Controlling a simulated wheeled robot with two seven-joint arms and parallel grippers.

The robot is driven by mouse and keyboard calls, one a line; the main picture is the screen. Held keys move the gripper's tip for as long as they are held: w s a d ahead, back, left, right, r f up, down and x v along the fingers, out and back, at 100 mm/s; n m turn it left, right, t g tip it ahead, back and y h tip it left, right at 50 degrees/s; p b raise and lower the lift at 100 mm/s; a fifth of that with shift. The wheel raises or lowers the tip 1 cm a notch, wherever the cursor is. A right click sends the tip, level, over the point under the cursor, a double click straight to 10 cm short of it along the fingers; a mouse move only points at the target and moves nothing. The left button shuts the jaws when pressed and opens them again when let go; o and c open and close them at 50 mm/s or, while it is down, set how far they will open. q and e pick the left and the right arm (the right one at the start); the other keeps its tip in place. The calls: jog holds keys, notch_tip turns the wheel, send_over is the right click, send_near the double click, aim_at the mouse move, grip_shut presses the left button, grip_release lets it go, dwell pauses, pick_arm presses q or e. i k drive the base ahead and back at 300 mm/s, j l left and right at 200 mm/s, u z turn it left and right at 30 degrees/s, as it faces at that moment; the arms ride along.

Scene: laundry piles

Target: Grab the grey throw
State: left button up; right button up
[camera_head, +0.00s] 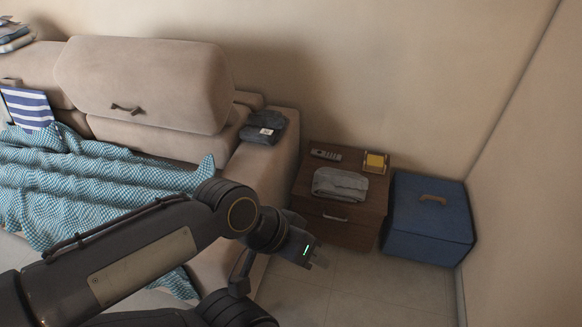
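A folded grey cloth, which looks like the grey throw (340,184), lies flat on the front part of a small brown wooden nightstand (310,208). My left arm reaches in from the lower left. Its gripper (319,261) is in front of and below the nightstand top, apart from the grey throw. The fingers are small and faint, so I cannot tell whether they are open or shut. I see nothing hanging from them. My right gripper is not in view.
A remote (326,154) and a yellow item (375,161) stand behind the throw. A blue box (430,218) is right of the nightstand. Dark folded clothing (264,127) lies on the arm of the beige sofa (150,82); a teal checked blanket (75,185) drapes over the seat. Tiled floor in front is clear.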

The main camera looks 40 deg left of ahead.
aim_at(329, 183)
jog(key=i+u, duration=0.2)
jog(key=u, duration=0.25)
jog(key=i+u, duration=0.2)
jog(key=u, duration=0.2)
jog(key=i+l+u, duration=0.15)
jog(key=u, duration=0.3)
jog(key=i+l+u, duration=0.15)
jog(key=u, duration=0.3)
jog(key=i+l+u, duration=0.1)
jog(key=l+u, duration=0.3)
jog(key=i+l+u, duration=0.1)
jog(key=u, duration=0.35)
jog(key=i+l+u, duration=0.15)
jog(key=l+u, duration=0.25)
jog(key=l, duration=0.35)
jog(key=l+u, duration=0.35)
jog(key=l, duration=0.4)
jog(key=i, duration=0.05)
